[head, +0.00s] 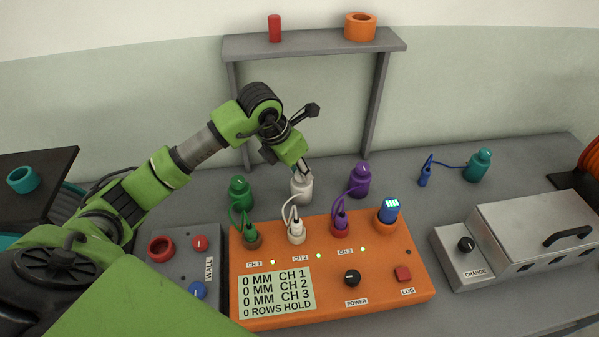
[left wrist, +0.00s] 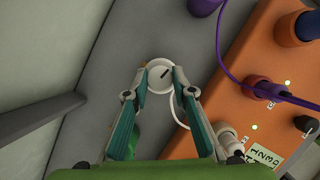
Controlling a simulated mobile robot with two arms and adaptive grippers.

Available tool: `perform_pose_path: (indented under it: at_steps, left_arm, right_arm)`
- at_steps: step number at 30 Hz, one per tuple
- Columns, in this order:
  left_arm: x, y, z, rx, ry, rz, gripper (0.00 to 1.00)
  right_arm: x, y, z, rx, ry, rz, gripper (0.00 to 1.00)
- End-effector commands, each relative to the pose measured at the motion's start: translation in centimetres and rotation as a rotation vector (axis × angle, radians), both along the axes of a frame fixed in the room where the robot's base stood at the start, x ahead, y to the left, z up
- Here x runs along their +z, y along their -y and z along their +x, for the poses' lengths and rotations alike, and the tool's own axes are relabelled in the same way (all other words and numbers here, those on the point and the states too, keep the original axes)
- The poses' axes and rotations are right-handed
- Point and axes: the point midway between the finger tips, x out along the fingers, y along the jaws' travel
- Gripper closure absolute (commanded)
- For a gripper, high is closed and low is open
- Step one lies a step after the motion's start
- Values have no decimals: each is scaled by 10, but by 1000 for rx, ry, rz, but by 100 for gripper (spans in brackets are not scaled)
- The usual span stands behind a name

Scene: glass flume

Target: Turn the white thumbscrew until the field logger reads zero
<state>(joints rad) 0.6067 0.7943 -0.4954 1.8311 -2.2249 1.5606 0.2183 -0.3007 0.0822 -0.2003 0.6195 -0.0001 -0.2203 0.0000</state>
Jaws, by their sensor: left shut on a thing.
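The white sensor bottle (head: 301,187) stands behind the orange field logger (head: 330,235), with a white cable to the CH 2 plug (head: 296,230). Its round white top, the thumbscrew (left wrist: 157,70), has a dark slot and shows in the left wrist view. My left gripper (head: 302,168) is shut on this white top from above; its two fingers (left wrist: 158,80) press on opposite sides. The logger's screen (head: 276,293) reads 0 MM for CH 1, CH 2 and CH 3, and 0 ROWS HOLD. My right gripper is not in view.
Green (head: 240,190) and purple (head: 359,180) bottles stand either side of the white one. A teal bottle (head: 478,165) is further right. A grey shelf frame (head: 315,45) rises behind. The WALL box (head: 180,255) and metal CHARGE box (head: 535,228) flank the logger.

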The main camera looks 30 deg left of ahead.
Motion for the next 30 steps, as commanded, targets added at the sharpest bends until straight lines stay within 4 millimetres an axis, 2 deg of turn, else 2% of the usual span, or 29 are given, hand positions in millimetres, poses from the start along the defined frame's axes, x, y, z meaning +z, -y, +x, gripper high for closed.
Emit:
perform_pose_path:
  at_steps: [9,24,25,27,30]
  left_arm:
    - [1,0,1,112,3,1,97]
    - [2,0,1,133,3,0,97]
    - [2,0,1,133,3,0,74]
    - [2,0,1,133,3,0,59]
    - [1,0,1,131,2,0,59]
  right_arm:
    - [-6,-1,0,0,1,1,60]
    - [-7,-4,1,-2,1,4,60]
    - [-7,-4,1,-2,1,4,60]
    - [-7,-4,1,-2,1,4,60]
    - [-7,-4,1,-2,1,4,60]
